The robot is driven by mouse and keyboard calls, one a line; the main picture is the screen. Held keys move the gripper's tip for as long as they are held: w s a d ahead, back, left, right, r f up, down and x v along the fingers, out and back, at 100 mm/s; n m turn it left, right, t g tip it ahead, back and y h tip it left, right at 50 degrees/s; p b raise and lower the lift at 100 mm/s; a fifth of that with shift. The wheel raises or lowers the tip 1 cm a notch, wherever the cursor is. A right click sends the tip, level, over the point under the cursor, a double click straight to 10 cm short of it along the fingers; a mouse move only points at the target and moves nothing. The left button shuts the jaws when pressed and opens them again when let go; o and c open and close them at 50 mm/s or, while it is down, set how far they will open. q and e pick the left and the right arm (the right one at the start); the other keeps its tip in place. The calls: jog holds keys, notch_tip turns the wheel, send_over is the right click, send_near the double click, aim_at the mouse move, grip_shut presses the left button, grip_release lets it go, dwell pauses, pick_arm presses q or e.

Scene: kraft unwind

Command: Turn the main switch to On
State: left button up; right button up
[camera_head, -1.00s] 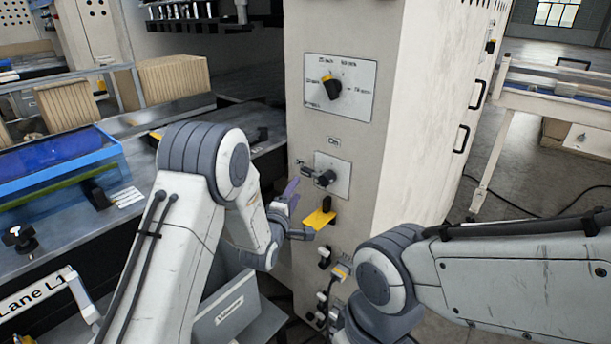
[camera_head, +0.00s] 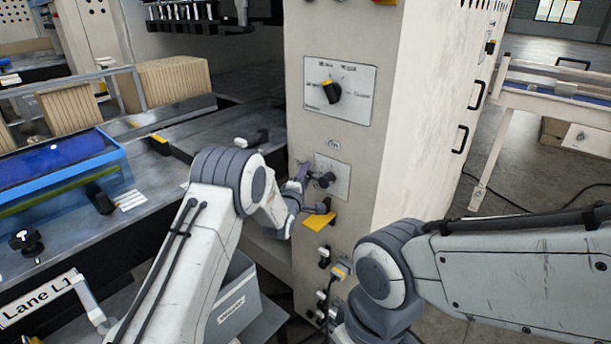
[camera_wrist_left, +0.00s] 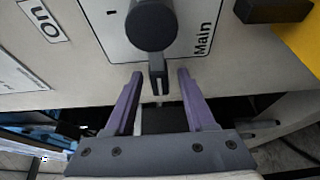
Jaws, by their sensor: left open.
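The main switch is a dark round knob with a lever (camera_wrist_left: 152,27) on a white plate marked "Main". In the head view its knob (camera_head: 327,180) sits on the plate (camera_head: 341,171) on the cabinet front, below an "On" label (camera_head: 333,144). The lever points down between my fingers in the wrist view, away from the "Main" text's side. My left gripper (camera_wrist_left: 160,76) is open, with one purple finger on each side of the lever's end and a gap on both sides. It also shows in the head view (camera_head: 303,174), left of the knob. My right gripper is out of view.
A larger rotary dial (camera_head: 331,91) is above the switch on the cabinet (camera_head: 375,160). A yellow piece (camera_head: 319,222) sticks out just below the switch. Cables and plugs (camera_head: 340,271) hang lower down. A grey machine bed (camera_head: 150,180) is at left.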

pick_arm(q)
grip_shut()
jog(key=shift+f, duration=0.1)
dwell(1.2)
